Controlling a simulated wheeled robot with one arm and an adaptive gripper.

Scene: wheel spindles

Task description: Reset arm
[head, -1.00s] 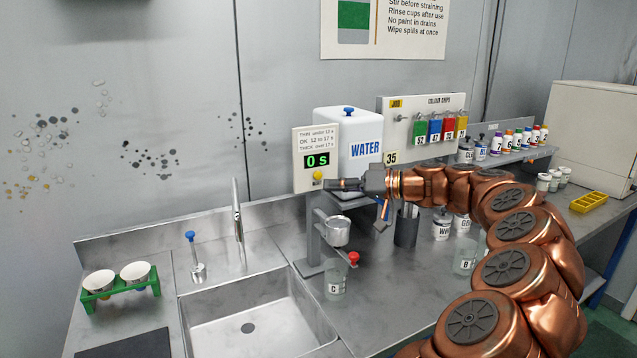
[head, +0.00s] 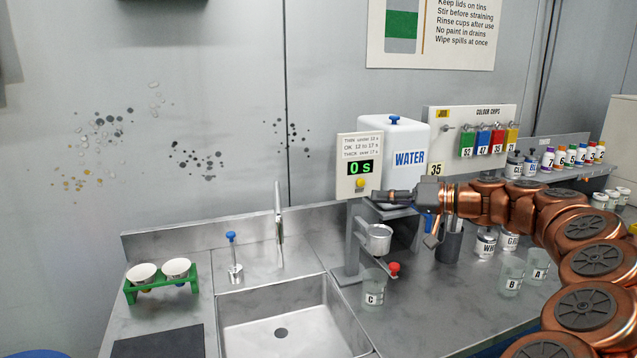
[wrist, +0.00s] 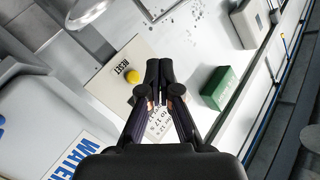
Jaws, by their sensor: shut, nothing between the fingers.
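My gripper (head: 378,195) is shut and empty, its fingers pointing left just below and to the right of the yellow button on the timer box. The timer box (head: 347,165) is cream, with a green "0 s" display (head: 360,168) and a yellow button (head: 361,184). In the wrist view my gripper (wrist: 160,68) has its fingertips together in front of the box face. The yellow button (wrist: 103,76), beside the word RESET, lies to the left of the tips there, apart from them in the picture. Any contact with the box cannot be told.
The white WATER container (head: 395,135) stands behind my gripper. Below are a metal cup (head: 376,238) on a stand and beaker C (head: 374,290). Beakers A (head: 537,266) and B (head: 511,277) stand right. The sink (head: 290,330) and green cup rack (head: 162,289) are left.

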